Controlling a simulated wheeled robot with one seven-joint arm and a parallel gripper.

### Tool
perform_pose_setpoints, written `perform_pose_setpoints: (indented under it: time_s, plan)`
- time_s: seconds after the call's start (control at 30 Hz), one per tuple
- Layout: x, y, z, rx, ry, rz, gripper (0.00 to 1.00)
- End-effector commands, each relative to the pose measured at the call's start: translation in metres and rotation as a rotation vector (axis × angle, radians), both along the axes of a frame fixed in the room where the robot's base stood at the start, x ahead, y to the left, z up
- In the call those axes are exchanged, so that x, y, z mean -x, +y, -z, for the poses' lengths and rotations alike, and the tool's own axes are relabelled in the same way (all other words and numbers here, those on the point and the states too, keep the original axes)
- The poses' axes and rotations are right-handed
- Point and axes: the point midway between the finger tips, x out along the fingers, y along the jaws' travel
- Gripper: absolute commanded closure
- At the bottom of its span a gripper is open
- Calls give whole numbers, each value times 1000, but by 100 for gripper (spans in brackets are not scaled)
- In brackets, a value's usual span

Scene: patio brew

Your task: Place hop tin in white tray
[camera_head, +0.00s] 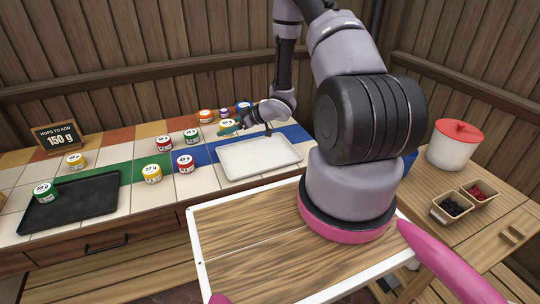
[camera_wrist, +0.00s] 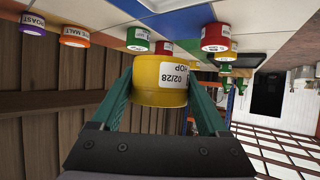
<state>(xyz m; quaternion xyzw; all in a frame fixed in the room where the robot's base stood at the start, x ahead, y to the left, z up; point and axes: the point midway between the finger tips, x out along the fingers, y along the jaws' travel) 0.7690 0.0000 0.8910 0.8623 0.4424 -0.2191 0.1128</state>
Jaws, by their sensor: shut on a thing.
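My gripper (camera_wrist: 160,92) is shut on a yellow hop tin (camera_wrist: 160,72), with its green fingers on both sides. The tin's white label reads "02/28" and "HOP" in the wrist view. In the head view my gripper (camera_head: 229,128) is at the back left of the white tray, and the held tin (camera_head: 226,122) shows small there, partly hidden. The white tray (camera_head: 258,157) lies on the tiled counter in front and to the right of the gripper. The visible part of the tray is empty.
Several tins stand on the counter, including a green one (camera_head: 191,136), a red one (camera_head: 185,163) and a yellow one (camera_head: 152,174). A black tray (camera_head: 85,200) at left holds a green tin (camera_head: 45,193). A red-lidded pot (camera_head: 453,148) stands at right.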

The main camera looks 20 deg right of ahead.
Motion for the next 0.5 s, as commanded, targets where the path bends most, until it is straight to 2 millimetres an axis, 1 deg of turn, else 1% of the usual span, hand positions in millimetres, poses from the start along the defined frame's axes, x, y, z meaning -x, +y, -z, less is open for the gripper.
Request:
perform_pose_setpoints:
  time_s: [0.1,0.2,0.5]
  plan:
    - [2,1,22,0,5,-3,78]
    - [2,1,40,1,4,-4,78]
    - [1,0,69,1,2,-3,78]
